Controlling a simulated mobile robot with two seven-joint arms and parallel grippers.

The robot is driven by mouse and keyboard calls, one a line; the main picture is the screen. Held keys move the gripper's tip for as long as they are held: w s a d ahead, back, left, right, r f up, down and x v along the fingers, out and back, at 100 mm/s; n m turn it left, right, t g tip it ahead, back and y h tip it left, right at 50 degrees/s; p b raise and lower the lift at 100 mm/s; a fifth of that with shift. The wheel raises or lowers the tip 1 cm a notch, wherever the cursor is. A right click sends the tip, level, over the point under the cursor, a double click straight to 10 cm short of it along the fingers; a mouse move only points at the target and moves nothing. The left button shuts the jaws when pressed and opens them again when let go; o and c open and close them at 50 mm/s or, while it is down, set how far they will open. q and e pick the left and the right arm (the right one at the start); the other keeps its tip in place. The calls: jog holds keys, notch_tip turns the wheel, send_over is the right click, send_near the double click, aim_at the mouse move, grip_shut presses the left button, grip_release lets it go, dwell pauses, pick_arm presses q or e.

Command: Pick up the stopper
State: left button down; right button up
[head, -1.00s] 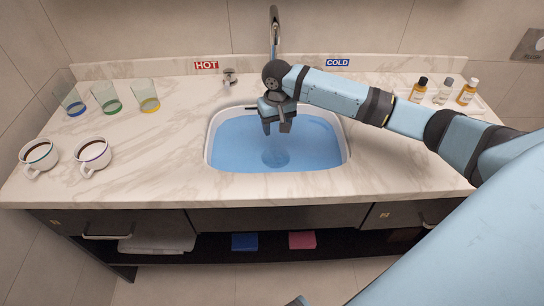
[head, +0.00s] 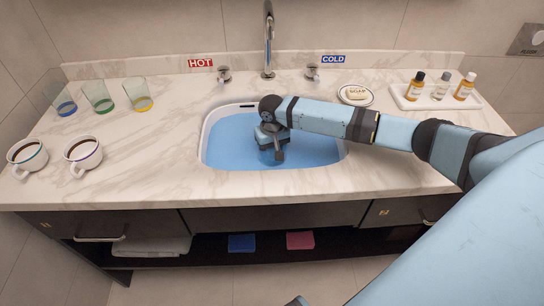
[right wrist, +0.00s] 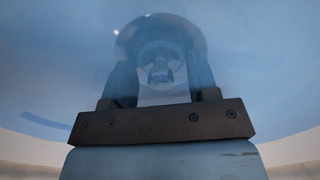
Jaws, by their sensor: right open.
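My right gripper (head: 272,158) reaches down into the blue water of the sink (head: 318,148), and its fingers are apart. In the head view the gripper and arm hide the drain area at the basin's bottom. In the right wrist view my right gripper (right wrist: 160,82) is open, with one finger on each side. The round drain with what looks like the stopper (right wrist: 160,68) shows through the water between and beyond the fingers. Whether the fingers touch it I cannot tell. My left gripper is not in view.
The faucet (head: 268,45) stands behind the sink, with a hot knob (head: 224,74) and a cold knob (head: 312,73) beside it. Soap on a dish (head: 356,94) and a tray of bottles (head: 440,103) are at right. Glasses (head: 98,97) and coffee cups (head: 83,154) are at left.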

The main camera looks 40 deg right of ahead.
jog(key=shift+r, duration=0.1)
grip_shut()
